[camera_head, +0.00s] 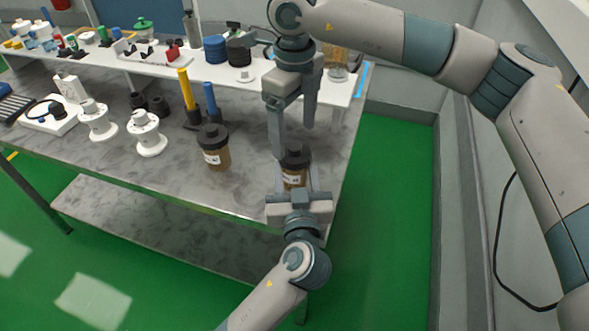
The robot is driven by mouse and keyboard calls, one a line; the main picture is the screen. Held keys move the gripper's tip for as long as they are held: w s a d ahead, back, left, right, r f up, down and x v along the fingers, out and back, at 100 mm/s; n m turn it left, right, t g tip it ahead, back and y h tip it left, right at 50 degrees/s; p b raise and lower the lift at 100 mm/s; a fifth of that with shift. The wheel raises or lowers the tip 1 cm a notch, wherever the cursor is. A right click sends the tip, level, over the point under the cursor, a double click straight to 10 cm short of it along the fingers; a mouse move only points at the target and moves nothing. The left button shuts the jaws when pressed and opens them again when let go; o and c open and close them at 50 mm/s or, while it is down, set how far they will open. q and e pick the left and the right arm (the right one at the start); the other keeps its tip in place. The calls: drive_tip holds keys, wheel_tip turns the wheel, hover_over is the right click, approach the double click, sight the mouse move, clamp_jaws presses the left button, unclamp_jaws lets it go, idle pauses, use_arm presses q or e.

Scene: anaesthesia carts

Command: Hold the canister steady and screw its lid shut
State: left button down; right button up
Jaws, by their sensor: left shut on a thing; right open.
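The canister (291,180) is brown with a white label and stands upright near the table's right front corner. A dark lid (296,155) sits on top of it; whether it is tight cannot be told. My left gripper (299,182), low at the front edge, is shut around the canister's body, its fingers on either side. My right gripper (293,142) points down from above, open, its fingertips near the lid. One finger hangs just left of the lid and the other is higher to the right. No contact with the lid is clear.
A second brown canister with a dark lid (214,147) stands to the left on the grey table (185,180). White spools (147,134) and yellow and blue upright handles (186,92) stand farther left. A white shelf (160,66) with many items runs along the back.

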wheel_tip(320, 180, up, 7)
idle(0.3)
drive_tip(key=shift+r, duration=0.1)
use_arm(q)
drive_tip(key=c, duration=0.8)
unclamp_jaws()
drive_tip(key=shift+c, duration=0.2)
drive_tip(key=shift+s, duration=0.1)
drive_tip(key=shift+s+f, duration=0.1)
drive_tip(key=shift+s, duration=0.5)
use_arm(e)
wheel_tip(320, 180, down, 4)
drive_tip(key=b, duration=0.4)
use_arm(q)
drive_tip(key=s+d, duration=0.1)
drive_tip(key=s, duration=1.5)
drive_tip(key=shift+d, duration=0.15)
